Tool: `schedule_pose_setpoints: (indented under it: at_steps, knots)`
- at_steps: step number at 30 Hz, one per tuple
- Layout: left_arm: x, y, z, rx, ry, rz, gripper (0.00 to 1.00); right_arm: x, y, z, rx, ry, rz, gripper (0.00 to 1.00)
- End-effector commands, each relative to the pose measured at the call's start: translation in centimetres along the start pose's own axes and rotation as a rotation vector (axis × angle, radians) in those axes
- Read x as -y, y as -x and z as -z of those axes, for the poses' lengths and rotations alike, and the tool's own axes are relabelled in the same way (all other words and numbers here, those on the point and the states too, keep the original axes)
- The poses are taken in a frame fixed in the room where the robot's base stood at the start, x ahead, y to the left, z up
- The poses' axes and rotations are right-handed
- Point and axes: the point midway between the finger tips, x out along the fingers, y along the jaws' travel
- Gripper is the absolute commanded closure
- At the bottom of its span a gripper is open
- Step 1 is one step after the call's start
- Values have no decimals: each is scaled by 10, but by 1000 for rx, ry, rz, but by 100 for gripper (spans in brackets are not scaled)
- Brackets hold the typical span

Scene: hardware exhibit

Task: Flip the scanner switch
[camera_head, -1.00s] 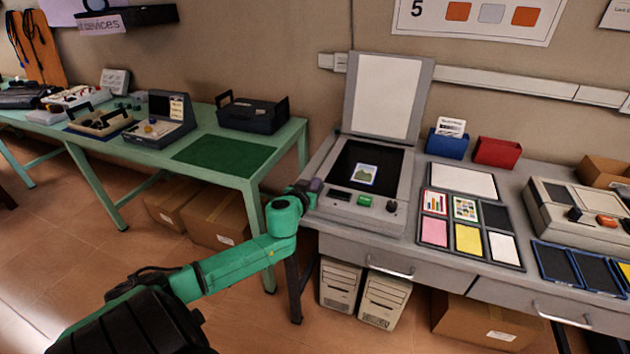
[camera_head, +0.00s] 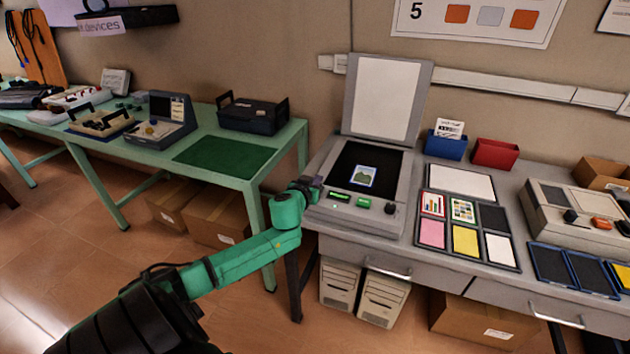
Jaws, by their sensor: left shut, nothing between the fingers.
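The scanner (camera_head: 400,180) stands on the grey desk with its lid (camera_head: 387,97) raised. A card with a landscape picture (camera_head: 363,175) lies on its dark glass. Its front panel has a small display (camera_head: 340,196) lit green, a green button (camera_head: 363,202) and a dark knob (camera_head: 390,208). My left gripper (camera_head: 314,187) is shut and empty at the left end of that panel, against or very close to it. It covers that corner, and I cannot make out a switch there. My right gripper is not in view.
A tray of coloured cards (camera_head: 468,217) lies right of the scanner, with blue (camera_head: 446,145) and red (camera_head: 495,153) holders behind it. Another device (camera_head: 575,217) stands further right. A green table (camera_head: 250,171) with a dark box (camera_head: 252,115) is at the left.

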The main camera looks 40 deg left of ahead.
Motion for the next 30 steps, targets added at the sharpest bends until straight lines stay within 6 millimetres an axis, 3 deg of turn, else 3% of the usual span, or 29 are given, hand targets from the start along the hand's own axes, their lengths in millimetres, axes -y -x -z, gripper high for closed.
schedule_pose_setpoints:
  at_steps: [8,9,19,23,30]
  knots:
    - [9,5,56,-2,4,-1,100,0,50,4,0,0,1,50]
    - [8,15,42,3,-1,-4,100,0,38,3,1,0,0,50]
    - [8,88,49,3,2,-3,100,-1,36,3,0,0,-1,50]
    - [8,99,52,1,1,-2,100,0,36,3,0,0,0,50]
    - [9,100,53,0,0,-1,100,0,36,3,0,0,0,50]
